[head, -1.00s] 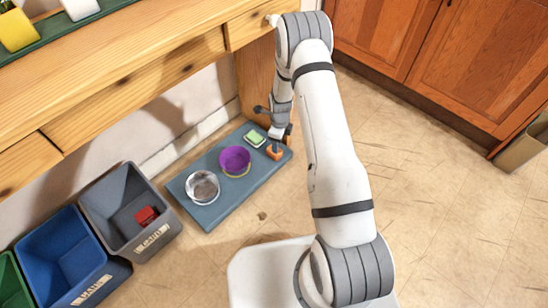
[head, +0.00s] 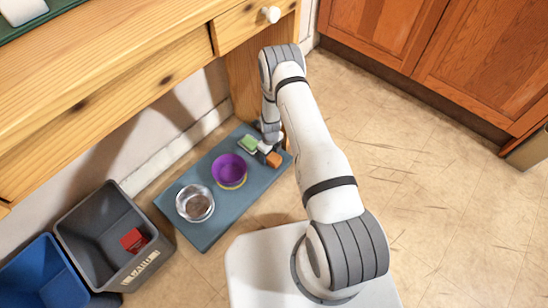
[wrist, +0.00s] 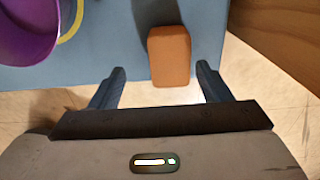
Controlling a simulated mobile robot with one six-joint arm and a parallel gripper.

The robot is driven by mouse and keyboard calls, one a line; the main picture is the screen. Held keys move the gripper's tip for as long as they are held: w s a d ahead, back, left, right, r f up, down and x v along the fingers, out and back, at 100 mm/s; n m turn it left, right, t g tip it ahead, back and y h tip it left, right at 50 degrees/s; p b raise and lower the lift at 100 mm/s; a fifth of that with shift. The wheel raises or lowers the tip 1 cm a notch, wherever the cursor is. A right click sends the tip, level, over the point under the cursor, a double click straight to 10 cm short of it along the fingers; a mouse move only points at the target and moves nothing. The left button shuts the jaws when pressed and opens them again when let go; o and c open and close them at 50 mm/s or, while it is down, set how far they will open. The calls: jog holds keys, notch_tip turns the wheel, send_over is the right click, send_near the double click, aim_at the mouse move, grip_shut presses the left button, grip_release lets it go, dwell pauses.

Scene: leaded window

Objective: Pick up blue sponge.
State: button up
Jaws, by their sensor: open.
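I see no blue sponge in either view. An orange-brown block (wrist: 170,55), sponge-like in shape, lies on the blue-grey mat; in the head view the orange block (head: 273,160) is near the mat's right end. My gripper (wrist: 160,70) is open, with its two dark fingers apart and the block's near end showing between them. In the head view my gripper (head: 266,150) is low, beside the block, and partly hidden by my arm. A green block (head: 249,144) lies just left of my gripper.
The blue-grey mat (head: 212,232) also bears a purple bucket (head: 229,170) and a metal bowl (head: 195,203). A wooden desk (head: 120,75) overhangs the far left. A grey bin (head: 85,230) with a red item (head: 134,240) and a blue bin (head: 40,275) stand left. Open floor lies right.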

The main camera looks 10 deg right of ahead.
aim_at(273, 157)
jog(key=f+b, duration=0.1)
jog(key=f, duration=0.2)
jog(key=d+f+b, duration=0.1)
jog(key=f, duration=0.1)
jog(key=shift+w+f+b, duration=0.3)
jog(key=shift+b, duration=0.05)
jog(key=shift+r, duration=0.1)
jog(key=c, duration=1.1)
notch_tip(273, 157, up, 10)
jog(key=p, duration=0.4)
jog(key=o, duration=0.4)
jog(key=shift+c, duration=1.4)
